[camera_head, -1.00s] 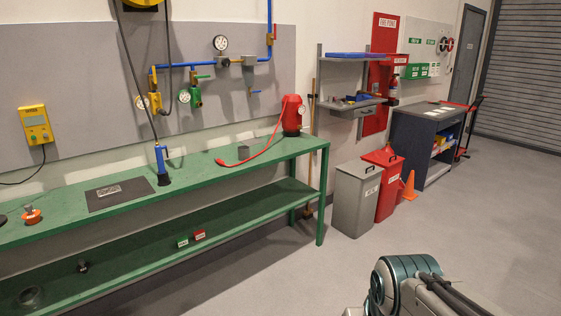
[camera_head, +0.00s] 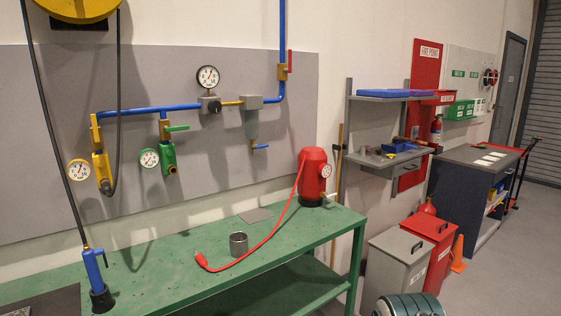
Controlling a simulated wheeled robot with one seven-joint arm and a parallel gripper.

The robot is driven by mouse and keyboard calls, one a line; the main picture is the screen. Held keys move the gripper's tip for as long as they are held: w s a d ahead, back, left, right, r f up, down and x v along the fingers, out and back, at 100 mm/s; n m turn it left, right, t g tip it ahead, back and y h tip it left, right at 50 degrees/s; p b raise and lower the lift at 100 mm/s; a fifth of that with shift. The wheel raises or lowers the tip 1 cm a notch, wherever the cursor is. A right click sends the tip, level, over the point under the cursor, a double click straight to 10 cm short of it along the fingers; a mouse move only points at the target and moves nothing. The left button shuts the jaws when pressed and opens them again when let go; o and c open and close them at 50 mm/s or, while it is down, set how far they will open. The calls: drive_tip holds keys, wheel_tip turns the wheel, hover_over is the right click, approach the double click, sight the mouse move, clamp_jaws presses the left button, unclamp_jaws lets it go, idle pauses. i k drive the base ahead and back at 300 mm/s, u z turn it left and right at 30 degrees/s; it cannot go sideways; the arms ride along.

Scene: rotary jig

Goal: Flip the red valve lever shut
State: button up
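The red valve lever (camera_head: 290,62) stands upright on a brass valve body (camera_head: 284,73), parallel to the vertical blue pipe (camera_head: 283,25). A green lever (camera_head: 177,128) sticks out sideways from another valve lower on the left. A small blue lever (camera_head: 260,147) sits under the grey filter housing (camera_head: 251,103). My gripper is not in view; only a rounded dark green part of my arm shows at the bottom edge, far below the red lever.
The green bench (camera_head: 160,262) runs below the panel. On it stand a red tank (camera_head: 314,178) with a red hose, a grey cup (camera_head: 238,244) and a blue pump (camera_head: 94,275). A grey bin (camera_head: 397,266) and red bin (camera_head: 432,240) stand right of the bench.

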sight(289, 70)
drive_tip(key=u, duration=0.1)
drive_tip(key=i, duration=1.45)
drive_tip(key=u, duration=0.1)
drive_tip(key=k, duration=0.65)
drive_tip(key=z, duration=0.4)
drive_tip(key=i, duration=1.4)
drive_tip(key=u, duration=0.8)
